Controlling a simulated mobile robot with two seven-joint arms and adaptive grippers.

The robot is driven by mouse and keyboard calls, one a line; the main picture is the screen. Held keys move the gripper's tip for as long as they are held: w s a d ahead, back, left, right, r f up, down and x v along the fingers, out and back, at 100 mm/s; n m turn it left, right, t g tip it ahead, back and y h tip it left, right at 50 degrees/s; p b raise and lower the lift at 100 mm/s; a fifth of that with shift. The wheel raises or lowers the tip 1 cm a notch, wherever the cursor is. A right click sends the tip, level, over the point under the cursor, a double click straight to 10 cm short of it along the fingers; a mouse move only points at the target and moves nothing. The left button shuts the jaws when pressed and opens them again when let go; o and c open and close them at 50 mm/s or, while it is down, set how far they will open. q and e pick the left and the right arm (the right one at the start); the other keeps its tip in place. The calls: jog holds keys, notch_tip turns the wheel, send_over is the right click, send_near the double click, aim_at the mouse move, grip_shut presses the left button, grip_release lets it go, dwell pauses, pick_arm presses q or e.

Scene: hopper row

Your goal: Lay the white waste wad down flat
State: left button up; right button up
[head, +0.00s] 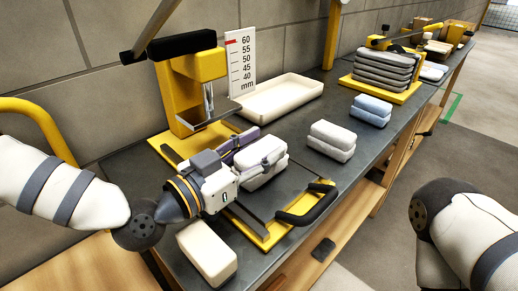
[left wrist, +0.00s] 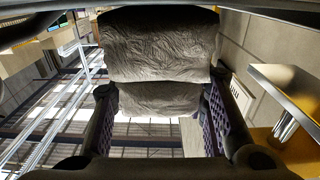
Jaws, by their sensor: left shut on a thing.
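A white waste wad (head: 262,176), two folded layers thick, is between the fingers of my left gripper (head: 255,152). It is over the dark plate of the yellow-framed press in the head view; I cannot tell whether its underside touches the plate. In the left wrist view the wad (left wrist: 160,45) looks grey and shaded, with wrinkled layers between the purple-padded fingers. My left gripper is shut on it. My right gripper is out of view; only part of my right arm shows at the lower right.
The yellow press (head: 190,80) stands behind the wad, beside a millimetre scale (head: 241,62). A black handle (head: 308,204) is in front. A cream block (head: 207,254), an empty cream tray (head: 285,97), another white wad (head: 332,141), a bluish wad (head: 371,109) and a grey stack (head: 383,68) occupy the bench.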

pick_arm(q)
jog(key=shift+f, duration=0.2)
jog(key=o, duration=1.2)
jog(key=shift+r, duration=0.15)
jog(key=shift+s+a+r, duration=0.1)
jog(key=shift+r, duration=0.05)
jog(key=v, duration=1.1)
jog(key=shift+s+a+p, duration=0.1)
jog(key=shift+a+p, duration=0.05)
jog(key=shift+p, duration=0.2)
jog(key=shift+s+a, duration=0.1)
jog(key=shift+s, duration=0.05)
